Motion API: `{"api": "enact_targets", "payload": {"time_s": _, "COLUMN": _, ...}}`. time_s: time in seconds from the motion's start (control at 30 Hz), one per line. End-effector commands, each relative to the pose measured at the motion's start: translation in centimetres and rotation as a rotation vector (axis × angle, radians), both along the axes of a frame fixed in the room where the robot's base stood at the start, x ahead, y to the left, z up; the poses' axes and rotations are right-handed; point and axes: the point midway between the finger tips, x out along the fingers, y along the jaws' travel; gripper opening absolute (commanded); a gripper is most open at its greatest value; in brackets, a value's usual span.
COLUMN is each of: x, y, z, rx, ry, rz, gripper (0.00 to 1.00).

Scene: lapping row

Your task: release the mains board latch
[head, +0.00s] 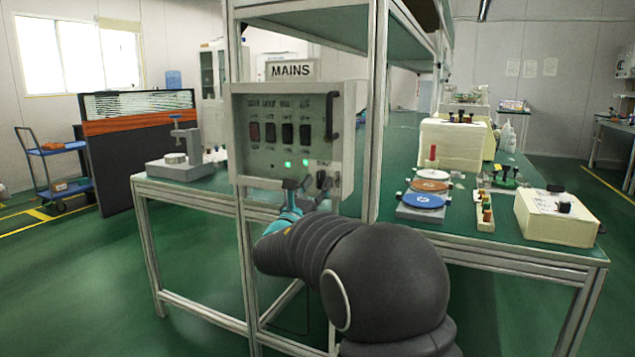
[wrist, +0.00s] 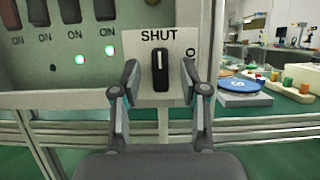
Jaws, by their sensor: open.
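The grey mains board (head: 244,135) hangs on the bench frame under a MAINS sign (head: 290,70). Its latch is a black knob (wrist: 160,70) on a pale plate (wrist: 136,46) at the board's lower right. The knob stands upright, its white line towards the word SHUT; an O is marked to its right. My gripper (wrist: 159,78) is open, with one finger on each side of the knob. Gaps show between knob and fingers in the wrist view; depth is hard to judge. In the head view my gripper (head: 306,187) is at the board's lower edge, partly covering the latch.
The board has a row of dark switches (head: 287,133), two lit green lights (head: 305,163) and a black handle (head: 332,115) at its right. A frame post (head: 375,110) stands close to its right. Lapping discs (head: 423,200) and a cream box (head: 556,222) are on the bench to the right.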

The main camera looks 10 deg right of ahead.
Motion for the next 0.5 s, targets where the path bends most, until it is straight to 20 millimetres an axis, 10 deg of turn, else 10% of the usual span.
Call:
{"api": "enact_targets", "payload": {"time_s": 0.4, "x": 0.58, "y": -0.43, "z": 0.29, "rx": 0.0, "ry": 0.0, "rz": 0.0, "gripper": 0.44}}
{"api": "enact_targets", "payload": {"time_s": 0.5, "x": 0.57, "y": -0.43, "z": 0.29, "rx": 0.0, "ry": 0.0, "rz": 0.0, "gripper": 0.19}}
